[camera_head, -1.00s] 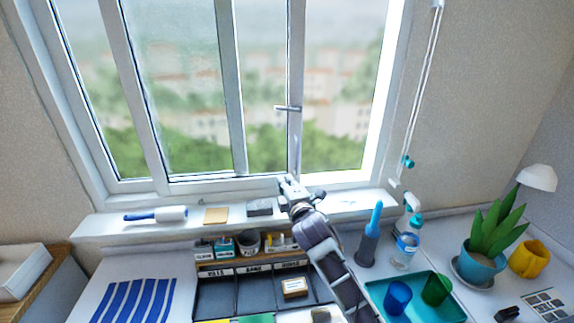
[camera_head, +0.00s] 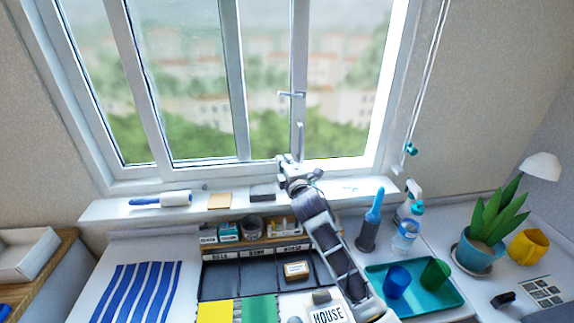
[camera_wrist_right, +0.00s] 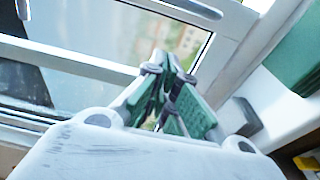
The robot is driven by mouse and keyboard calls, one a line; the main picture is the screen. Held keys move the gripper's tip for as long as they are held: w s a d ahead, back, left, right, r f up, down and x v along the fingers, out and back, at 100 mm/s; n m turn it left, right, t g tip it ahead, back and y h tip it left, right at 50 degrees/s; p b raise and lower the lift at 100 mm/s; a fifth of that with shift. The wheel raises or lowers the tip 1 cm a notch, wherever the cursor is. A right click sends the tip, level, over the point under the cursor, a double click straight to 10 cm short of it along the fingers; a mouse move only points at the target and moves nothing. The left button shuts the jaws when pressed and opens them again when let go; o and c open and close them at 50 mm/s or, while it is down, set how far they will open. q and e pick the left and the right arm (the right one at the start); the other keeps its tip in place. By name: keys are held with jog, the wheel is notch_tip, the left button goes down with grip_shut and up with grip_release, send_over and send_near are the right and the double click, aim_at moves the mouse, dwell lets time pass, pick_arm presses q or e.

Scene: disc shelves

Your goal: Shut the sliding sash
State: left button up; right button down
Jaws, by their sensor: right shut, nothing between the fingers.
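The white-framed sliding sash (camera_head: 298,60) stands in the window, with a small lever handle (camera_head: 291,94) on its right upright and a grey vertical piece below it. A bright area lies between this upright and the right jamb; I cannot tell whether glass fills it. My right gripper (camera_head: 291,160) is shut and empty, at the foot of the sash upright just above the sill. The right wrist view shows its green-padded fingers (camera_wrist_right: 170,80) together in front of the lower window frame; contact is unclear. My left gripper is out of view.
The sill (camera_head: 110,207) holds a lint roller (camera_head: 160,200), a tan sponge (camera_head: 219,201) and a dark block (camera_head: 263,192). Below are an organiser (camera_head: 225,278), a spray bottle (camera_head: 408,230), a teal tray (camera_head: 440,307) with cups and a potted plant (camera_head: 490,225). A blind cord (camera_head: 425,80) hangs right.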

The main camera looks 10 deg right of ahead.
aim_at(292, 152)
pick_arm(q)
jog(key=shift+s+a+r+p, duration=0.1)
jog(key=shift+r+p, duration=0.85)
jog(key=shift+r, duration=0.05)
pick_arm(e)
jog(key=shift+w+d, duration=0.55)
jog(key=shift+w, duration=0.3)
jog(key=shift+w+d, duration=0.55)
jog(key=shift+w, duration=0.35)
jog(key=shift+w+d, duration=0.55)
jog(key=shift+w, duration=0.3)
